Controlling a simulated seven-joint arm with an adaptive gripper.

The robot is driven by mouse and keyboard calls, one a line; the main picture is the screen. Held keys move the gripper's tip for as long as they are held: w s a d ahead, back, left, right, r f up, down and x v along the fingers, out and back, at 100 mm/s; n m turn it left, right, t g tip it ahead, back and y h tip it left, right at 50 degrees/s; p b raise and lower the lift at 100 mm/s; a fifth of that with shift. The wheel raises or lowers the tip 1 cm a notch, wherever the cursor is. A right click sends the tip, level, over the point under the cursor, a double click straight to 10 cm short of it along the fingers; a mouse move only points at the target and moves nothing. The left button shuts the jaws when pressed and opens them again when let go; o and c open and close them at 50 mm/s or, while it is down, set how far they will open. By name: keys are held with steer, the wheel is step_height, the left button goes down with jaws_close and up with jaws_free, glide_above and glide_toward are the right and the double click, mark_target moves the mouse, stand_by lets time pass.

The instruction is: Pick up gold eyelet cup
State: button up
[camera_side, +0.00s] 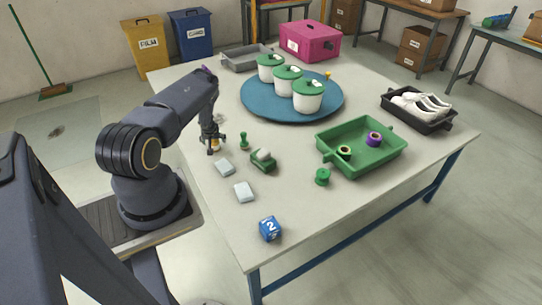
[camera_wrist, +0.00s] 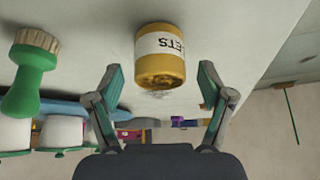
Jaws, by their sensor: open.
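The gold eyelet cup (camera_wrist: 160,68) shows in the wrist view, with a white label reading "ETS" in part. It stands on the table between and just beyond the fingers of my gripper (camera_wrist: 158,95). The fingers are spread apart, one on each side of the cup, and I see no clear contact. In the side view my gripper (camera_side: 213,140) is low over the table's left part. Only a small gold bit of the cup (camera_side: 215,146) shows there, mostly hidden behind the fingers.
A green-handled brush (camera_wrist: 32,70) stands close beside the cup; it also shows in the side view (camera_side: 243,141). A blue round turntable (camera_side: 258,108) carries white pots with green lids. A green tray (camera_side: 335,163) holds spools.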

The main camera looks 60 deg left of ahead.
steer(key=shift+a+f, duration=0.2)
steer(key=shift+f, duration=0.15)
steer(key=c, duration=1.3)
